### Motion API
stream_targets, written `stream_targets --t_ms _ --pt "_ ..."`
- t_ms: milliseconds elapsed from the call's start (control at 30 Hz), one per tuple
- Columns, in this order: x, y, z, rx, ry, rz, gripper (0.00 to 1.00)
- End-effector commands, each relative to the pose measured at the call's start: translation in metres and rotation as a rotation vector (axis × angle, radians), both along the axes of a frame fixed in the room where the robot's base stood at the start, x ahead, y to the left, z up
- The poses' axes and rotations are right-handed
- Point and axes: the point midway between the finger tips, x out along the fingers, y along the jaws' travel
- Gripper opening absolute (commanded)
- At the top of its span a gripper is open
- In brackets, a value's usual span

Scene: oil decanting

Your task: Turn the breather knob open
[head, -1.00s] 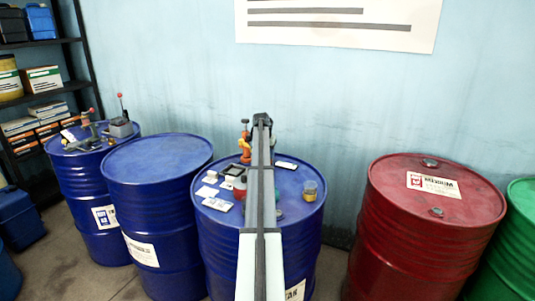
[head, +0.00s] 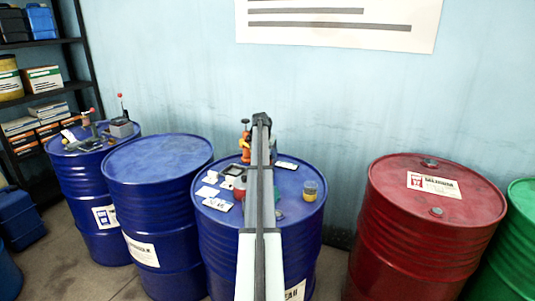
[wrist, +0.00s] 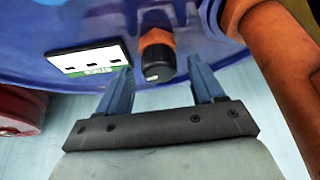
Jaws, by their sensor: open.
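An orange knob with a black ribbed end (wrist: 157,58) shows in the wrist view, beside the blue drum top; I take it to be the breather knob. My gripper (wrist: 159,68) is open, with one blue finger on each side of the knob. A gap shows on both sides, and no contact can be seen. In the head view an orange fitting with a dark top (head: 245,143) stands at the back of the middle blue drum (head: 222,232). My arm reaches over this drum and hides part of the fitting and my fingertips.
A white and green card (wrist: 88,60) lies left of the knob in the wrist view, and a thick orange pipe (wrist: 280,55) is close on the right. A red drum (head: 430,235) stands to the right.

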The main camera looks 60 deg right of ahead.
Motion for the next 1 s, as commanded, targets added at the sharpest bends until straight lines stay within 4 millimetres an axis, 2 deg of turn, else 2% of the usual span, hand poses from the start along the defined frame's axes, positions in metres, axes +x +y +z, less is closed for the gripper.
stream_targets --t_ms 233,367,567,800,1000 --pt "0.0 0.0 0.001 -0.001 0.0 0.0 0.67" --pt "0.0 0.004 0.009 -0.001 0.0 0.0 0.67" --pt "-0.001 0.017 0.039 -0.002 -0.001 0.0 0.67" --pt "-0.002 0.034 0.083 -0.003 -0.001 0.0 0.67" --pt "-0.003 0.046 0.111 -0.002 -0.001 0.0 0.67"
